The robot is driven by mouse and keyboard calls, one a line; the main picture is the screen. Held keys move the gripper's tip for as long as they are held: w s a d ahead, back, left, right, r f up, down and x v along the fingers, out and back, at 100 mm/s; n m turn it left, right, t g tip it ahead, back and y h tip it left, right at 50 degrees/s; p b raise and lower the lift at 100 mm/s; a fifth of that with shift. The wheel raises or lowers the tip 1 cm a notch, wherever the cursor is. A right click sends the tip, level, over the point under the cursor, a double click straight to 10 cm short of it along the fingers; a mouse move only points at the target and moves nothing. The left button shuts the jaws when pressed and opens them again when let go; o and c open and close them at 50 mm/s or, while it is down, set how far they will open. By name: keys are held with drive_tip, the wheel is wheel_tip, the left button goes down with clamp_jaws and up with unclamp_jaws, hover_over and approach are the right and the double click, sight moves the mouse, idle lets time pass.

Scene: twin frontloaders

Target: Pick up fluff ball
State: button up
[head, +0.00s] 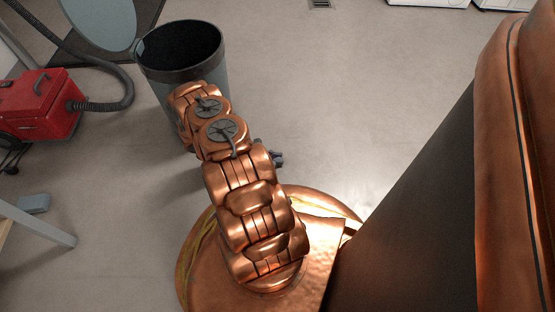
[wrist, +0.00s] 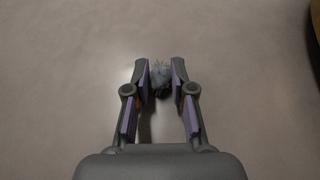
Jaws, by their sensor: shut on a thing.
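The fluff ball (wrist: 161,82) is a small grey, fuzzy tuft in the wrist view. It sits between the purple-padded fingers of my gripper (wrist: 161,72), near the tips. My gripper is shut on it. The floor shows behind the ball, and I cannot tell how far above the floor it is. In the head view my copper arm hides the ball and most of my gripper; only a small dark bit (head: 277,158) shows at the arm's right side.
A dark bin (head: 202,84) with an open top stands behind my arm. A red vacuum (head: 42,105) with a hose (head: 112,103) is at the left. A table leg (head: 38,223) and a small blue-grey object (head: 33,203) are at the left. The floor in the middle and behind is clear.

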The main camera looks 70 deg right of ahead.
drive_tip(key=shift+r, duration=0.15)
wheel_tip(320, 180, up, 3)
drive_tip(key=shift+f+p, duration=0.1)
drive_tip(key=shift+p, duration=1)
drive_tip(key=d+p, duration=0.1)
drive_tip(key=d, duration=0.3)
drive_tip(key=s+d+r+p, duration=0.1)
drive_tip(key=d+p, duration=0.1)
drive_tip(key=d, duration=0.3)
drive_tip(key=d+p, duration=0.2)
drive_tip(key=d, duration=0.2)
drive_tip(key=shift+s+d+r, duration=0.2)
drive_tip(key=shift+s+r, duration=0.1)
drive_tip(key=shift+r, duration=0.1)
drive_tip(key=shift+s+d, duration=0.15)
drive_tip(key=shift+d, duration=1.15)
